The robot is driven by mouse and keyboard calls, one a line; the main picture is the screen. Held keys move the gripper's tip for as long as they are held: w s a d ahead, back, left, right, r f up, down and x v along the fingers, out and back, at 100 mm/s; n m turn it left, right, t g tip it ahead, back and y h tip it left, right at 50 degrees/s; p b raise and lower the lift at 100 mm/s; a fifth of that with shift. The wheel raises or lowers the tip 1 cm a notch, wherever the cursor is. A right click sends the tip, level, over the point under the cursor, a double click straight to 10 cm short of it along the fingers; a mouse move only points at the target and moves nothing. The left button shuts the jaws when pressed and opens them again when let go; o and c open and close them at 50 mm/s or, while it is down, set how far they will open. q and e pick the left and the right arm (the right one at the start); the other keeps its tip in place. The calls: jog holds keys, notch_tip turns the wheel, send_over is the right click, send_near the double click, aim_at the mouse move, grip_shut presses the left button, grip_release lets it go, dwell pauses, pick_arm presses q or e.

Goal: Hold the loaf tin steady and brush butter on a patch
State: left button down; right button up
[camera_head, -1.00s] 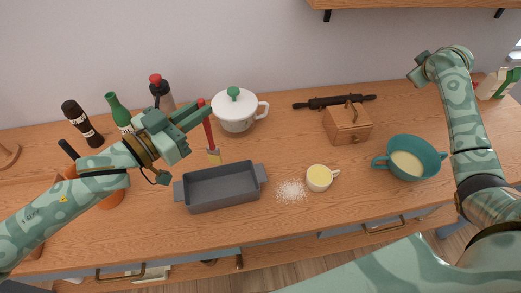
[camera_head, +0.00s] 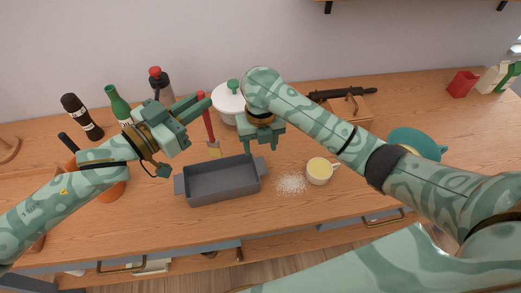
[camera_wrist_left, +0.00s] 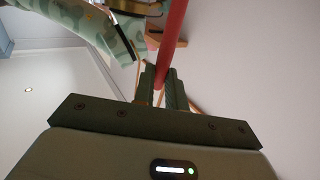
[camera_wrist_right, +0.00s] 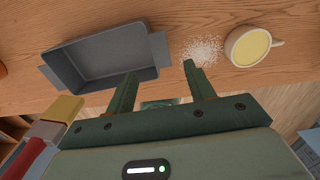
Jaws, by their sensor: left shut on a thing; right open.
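The grey loaf tin (camera_head: 226,192) stands empty on the wooden counter and also shows in the right wrist view (camera_wrist_right: 112,62). My left gripper (camera_head: 204,102) is shut on the red handle of a brush (camera_head: 208,126). The brush hangs nearly upright, bristles down, by the tin's back edge; the left wrist view shows its handle (camera_wrist_left: 173,45). My right gripper (camera_head: 263,150) is open and empty, pointing down near the tin's back right corner. In the right wrist view its fingers (camera_wrist_right: 160,72) are apart and hold nothing. A white cup of yellow butter (camera_head: 319,172) stands right of the tin.
A white powdery patch (camera_head: 291,184) lies between tin and cup. Behind are a lidded white pot (camera_head: 228,103), dark and green bottles (camera_head: 117,106), a rolling pin (camera_head: 345,94) and wooden box (camera_head: 350,110). My right arm partly covers a teal bowl (camera_head: 425,143).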

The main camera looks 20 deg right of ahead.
aim_at(261, 166)
notch_tip(261, 166, down, 12)
jog(key=shift+r, duration=0.15)
dwell(0.3)
jog(key=c, duration=1.2)
